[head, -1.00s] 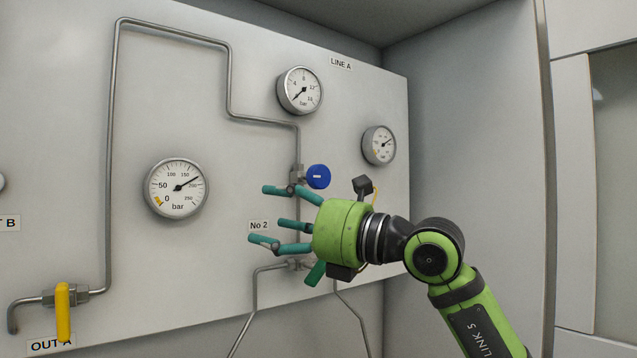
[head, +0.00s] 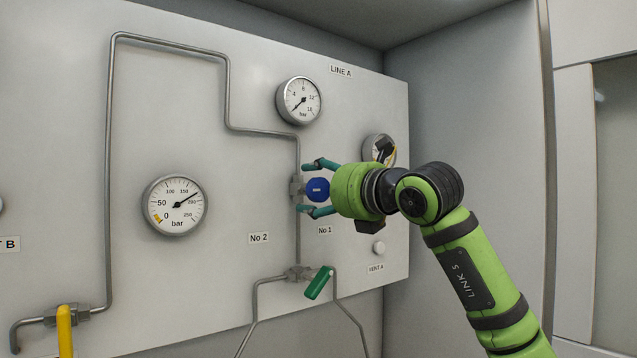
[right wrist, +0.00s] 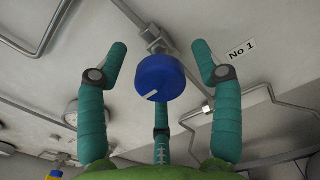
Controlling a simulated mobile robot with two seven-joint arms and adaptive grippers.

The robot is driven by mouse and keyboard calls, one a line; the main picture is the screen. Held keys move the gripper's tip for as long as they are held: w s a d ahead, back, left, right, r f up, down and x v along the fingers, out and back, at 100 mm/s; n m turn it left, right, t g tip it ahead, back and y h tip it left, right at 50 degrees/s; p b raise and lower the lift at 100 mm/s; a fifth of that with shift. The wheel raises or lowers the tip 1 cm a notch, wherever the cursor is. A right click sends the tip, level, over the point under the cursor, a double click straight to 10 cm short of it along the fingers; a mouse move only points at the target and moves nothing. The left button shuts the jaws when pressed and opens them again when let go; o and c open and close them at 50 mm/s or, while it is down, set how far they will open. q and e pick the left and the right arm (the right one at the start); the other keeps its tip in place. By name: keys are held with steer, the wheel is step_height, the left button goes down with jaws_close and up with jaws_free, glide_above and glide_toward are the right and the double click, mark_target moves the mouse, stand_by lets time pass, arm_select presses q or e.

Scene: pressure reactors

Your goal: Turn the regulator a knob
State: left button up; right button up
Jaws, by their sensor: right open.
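The regulator knob (head: 317,189) is a round blue knob on the vertical pipe under the LINE A label. In the right wrist view the blue knob (right wrist: 160,78) shows a white mark on its face. My right gripper (head: 314,189) is open, with one teal finger above the knob and one below it in the head view. In the right wrist view the fingers (right wrist: 160,62) stand on either side of the knob, apart from it, with a third finger behind its lower edge. My left gripper is not in view.
A gauge (head: 299,100) sits above the knob, and a larger gauge (head: 175,205) is to the left. A green lever (head: 319,283) is below, near a small white VENT A knob (head: 379,248). A yellow lever (head: 65,330) is at lower left. A side wall stands right of the panel.

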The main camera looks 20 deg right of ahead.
steer(key=c, duration=1.2)
steer(key=shift+o, duration=0.2)
steer(key=shift+f+n, duration=0.1)
steer(key=shift+n, duration=0.2)
steer(key=n, duration=0.4)
steer(key=shift+n, duration=0.3)
steer(key=n, duration=0.5)
steer(key=shift+p, duration=0.3)
steer(key=n, duration=0.5)
steer(key=shift+p, duration=0.3)
steer(key=n, duration=0.4)
steer(key=shift+n+p, duration=0.35)
steer(key=shift+n, duration=0.05)
